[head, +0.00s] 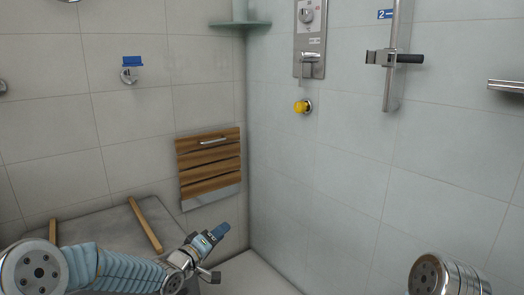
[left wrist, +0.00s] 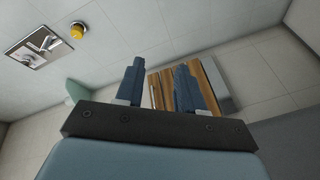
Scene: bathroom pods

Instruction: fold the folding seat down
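The folding seat (head: 209,168) is a panel of brown wooden slats on the left wall near the corner. It is folded up, flat against the wall. A metal bar handle (head: 213,141) is near its top edge. My left gripper (head: 222,230) is in front of and below the seat in the head view, apart from it. In the left wrist view, my left gripper (left wrist: 161,78) has its two blue-grey fingers spread with nothing between them. The seat (left wrist: 161,88) shows beyond the fingers, partly hidden by them. My right gripper is out of view.
A grey bench-like surface (head: 90,228) with wooden bars stands at lower left. A yellow knob (head: 302,107) and shower panel (head: 310,45) are on the right wall. A glass corner shelf (head: 240,24) is above the seat. The space before the seat looks clear.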

